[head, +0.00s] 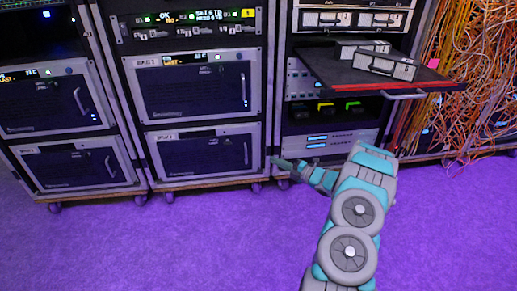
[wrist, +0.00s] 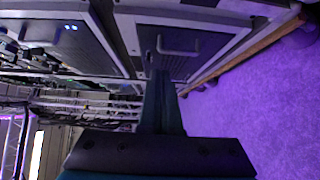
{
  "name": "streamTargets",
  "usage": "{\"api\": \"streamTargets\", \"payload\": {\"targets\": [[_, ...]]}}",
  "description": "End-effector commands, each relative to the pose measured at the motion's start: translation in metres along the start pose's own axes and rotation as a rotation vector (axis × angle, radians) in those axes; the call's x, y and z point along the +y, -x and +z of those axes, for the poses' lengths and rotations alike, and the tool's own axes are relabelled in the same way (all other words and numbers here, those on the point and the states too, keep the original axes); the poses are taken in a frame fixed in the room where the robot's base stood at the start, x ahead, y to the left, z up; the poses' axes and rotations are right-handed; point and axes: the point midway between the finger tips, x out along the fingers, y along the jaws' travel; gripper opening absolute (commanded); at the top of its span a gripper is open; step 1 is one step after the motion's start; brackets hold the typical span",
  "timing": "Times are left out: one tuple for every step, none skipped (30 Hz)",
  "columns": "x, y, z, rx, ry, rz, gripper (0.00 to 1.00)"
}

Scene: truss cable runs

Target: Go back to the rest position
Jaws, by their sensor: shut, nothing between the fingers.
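My gripper (head: 277,161) is at the end of my grey and teal arm, right of the middle in the head view. It points left, low in front of the gap between the middle rack (head: 197,185) and the right rack. The wrist view shows my gripper's fingers (wrist: 161,75) together, with nothing seen between them. They point toward a rack door with a grey handle (wrist: 179,47). I cannot tell from the pictures whether the fingertips touch the rack.
A pulled-out shelf (head: 345,80) with a red edge and two small boxes juts from the right rack above my arm. Orange cables (head: 478,80) hang at the far right. The racks stand on wheels. The purple floor (head: 170,245) in front is clear.

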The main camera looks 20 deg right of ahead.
Motion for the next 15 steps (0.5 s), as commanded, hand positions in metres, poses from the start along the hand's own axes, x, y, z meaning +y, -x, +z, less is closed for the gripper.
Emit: {"api": "streamTargets", "payload": {"targets": [[0.0, 0.002, 0.0, -0.001, 0.0, 0.0, 0.0], [0.0, 0.002, 0.0, 0.0, 0.0, 0.0, 0.0], [0.0, 0.002, 0.0, 0.0, 0.0, 0.0, 0.0], [0.0, 0.002, 0.0, 0.0, 0.0, 0.0, 0.0], [0.0, 0.002, 0.0, -0.001, 0.0, -0.001, 0.0], [0.002, 0.001, 0.001, -0.003, -0.001, -0.004, 0.0], [0.004, -0.001, 0.002, -0.007, -0.002, -0.009, 0.0], [0.006, -0.004, 0.003, -0.013, -0.004, -0.016, 0.0], [0.011, -0.008, 0.005, -0.025, -0.009, -0.027, 0.0], [0.015, -0.012, 0.008, -0.038, -0.016, -0.04, 0.0], [0.02, -0.016, 0.011, -0.055, -0.021, -0.057, 0.0], [0.03, -0.022, 0.016, -0.08, -0.03, -0.078, 0.0], [0.037, -0.027, 0.02, -0.102, -0.04, -0.096, 0.0], [0.043, -0.031, 0.024, -0.126, -0.052, -0.118, 0.0], [0.053, -0.037, 0.028, -0.159, -0.069, -0.143, 0.0]]}}
